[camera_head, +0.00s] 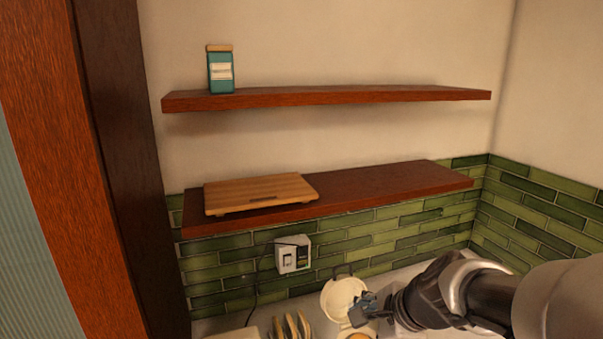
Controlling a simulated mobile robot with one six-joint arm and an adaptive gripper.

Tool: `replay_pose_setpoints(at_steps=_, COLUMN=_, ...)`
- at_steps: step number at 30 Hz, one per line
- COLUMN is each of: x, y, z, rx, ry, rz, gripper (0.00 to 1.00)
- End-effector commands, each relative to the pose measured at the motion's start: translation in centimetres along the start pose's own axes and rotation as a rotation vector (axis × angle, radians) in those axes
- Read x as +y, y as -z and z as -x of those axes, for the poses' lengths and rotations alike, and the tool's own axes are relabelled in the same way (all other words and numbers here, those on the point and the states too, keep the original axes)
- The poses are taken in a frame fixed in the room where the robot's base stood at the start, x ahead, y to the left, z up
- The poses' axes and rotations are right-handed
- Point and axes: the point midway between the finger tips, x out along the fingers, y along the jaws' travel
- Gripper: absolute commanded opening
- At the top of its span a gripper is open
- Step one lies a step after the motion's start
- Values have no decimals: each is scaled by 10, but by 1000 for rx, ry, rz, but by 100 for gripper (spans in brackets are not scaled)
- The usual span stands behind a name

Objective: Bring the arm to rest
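My arm (485,292) reaches in from the right edge, low in the view, above the counter. My gripper (362,309) is at its left end, in front of a white round pot or bowl (343,292) with a dark handle. The gripper is small and dark here, and its fingers cannot be made out clearly. I cannot tell whether it touches the white vessel or holds anything.
Several plates (290,326) stand upright at the bottom edge. A lower shelf (400,184) bears a wooden board (255,192); an upper shelf (350,95) bears a teal jar (221,72). A white wall box (293,254) has a cord. A wooden panel (62,150) rises at left.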

Motion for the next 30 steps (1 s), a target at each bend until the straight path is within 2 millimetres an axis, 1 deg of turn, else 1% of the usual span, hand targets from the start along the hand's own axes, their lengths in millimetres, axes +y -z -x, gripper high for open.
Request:
replay_pose_setpoints(at_steps=1, x=29, y=-3, z=-8, rx=3, ry=-10, rz=160, gripper=63)
replay_pose_setpoints(at_steps=2, x=44, y=-5, z=-7, rx=7, ry=-21, rz=265, gripper=63)
replay_pose_setpoints(at_steps=3, x=64, y=-6, z=-6, rx=15, ry=-38, rz=403, gripper=63)
replay_pose_setpoints(at_steps=5, x=95, y=-5, z=-5, rx=28, ry=-67, rz=609, gripper=63)
replay_pose_setpoints(at_steps=6, x=116, y=-3, z=-5, rx=41, ry=-88, rz=743, gripper=63)
replay_pose_setpoints(at_steps=8, x=146, y=3, z=-5, rx=60, ry=-122, rz=936, gripper=63)
replay_pose_setpoints(at_steps=9, x=165, y=9, z=-5, rx=74, ry=-146, rz=1056, gripper=63)
replay_pose_setpoints(at_steps=12, x=204, y=25, z=-7, rx=110, ry=-208, rz=1312, gripper=63)
replay_pose_setpoints(at_steps=15, x=231, y=39, z=-7, rx=139, ry=-262, rz=1496, gripper=63)
replay_pose_setpoints(at_steps=18, x=245, y=48, z=-6, rx=157, ry=-300, rz=1601, gripper=63)
replay_pose_setpoints(at_steps=20, x=249, y=51, z=-5, rx=163, ry=-312, rz=1634, gripper=63)
replay_pose_setpoints(at_steps=30, x=249, y=52, z=-3, rx=164, ry=-319, rz=1649, gripper=63)
